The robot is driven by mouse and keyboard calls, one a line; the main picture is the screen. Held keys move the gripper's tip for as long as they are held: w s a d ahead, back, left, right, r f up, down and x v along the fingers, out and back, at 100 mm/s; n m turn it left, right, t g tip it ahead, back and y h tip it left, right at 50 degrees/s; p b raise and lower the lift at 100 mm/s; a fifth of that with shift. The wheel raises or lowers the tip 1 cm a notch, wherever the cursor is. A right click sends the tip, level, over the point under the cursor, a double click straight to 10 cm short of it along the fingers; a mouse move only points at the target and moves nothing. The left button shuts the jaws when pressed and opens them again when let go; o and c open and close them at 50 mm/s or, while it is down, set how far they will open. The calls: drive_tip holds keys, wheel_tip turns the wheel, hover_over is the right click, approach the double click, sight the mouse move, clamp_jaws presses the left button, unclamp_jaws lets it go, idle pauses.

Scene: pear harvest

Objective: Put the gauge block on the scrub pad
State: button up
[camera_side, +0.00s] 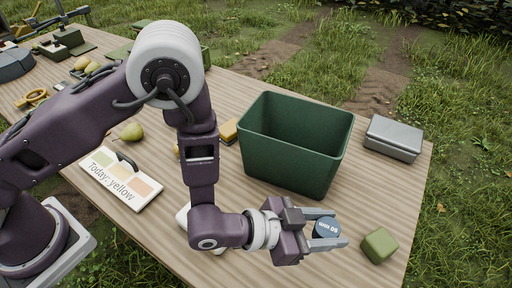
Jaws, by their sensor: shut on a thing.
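The gauge block (327,229) is a dark blue, rounded piece with "50 mm" lettering that appears upside down. My gripper (324,231) is shut on it near the front right of the table, with one grey finger on each side. I cannot tell whether the block touches the table. A yellow pad-like piece (229,131), possibly the scrub pad, lies left of the green bin, partly hidden by the bin and my arm.
The open green bin (293,172) stands mid-table, behind my gripper. An olive-green block (379,245) sits close to the right of my fingers. A grey metal box (393,138) is at the back right. A "Today: yellow" card (120,180) and a pear (132,131) lie left.

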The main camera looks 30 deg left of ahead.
wheel_tip(320, 180, up, 14)
drive_tip(key=n+t+y, duration=0.4)
drive_tip(key=n+y, duration=0.4)
hover_over(225, 131)
wheel_tip(225, 131, down, 22)
drive_tip(key=shift+d+r, duration=0.1)
drive_tip(key=shift+r, duration=0.05)
drive_tip(key=o, duration=1.4)
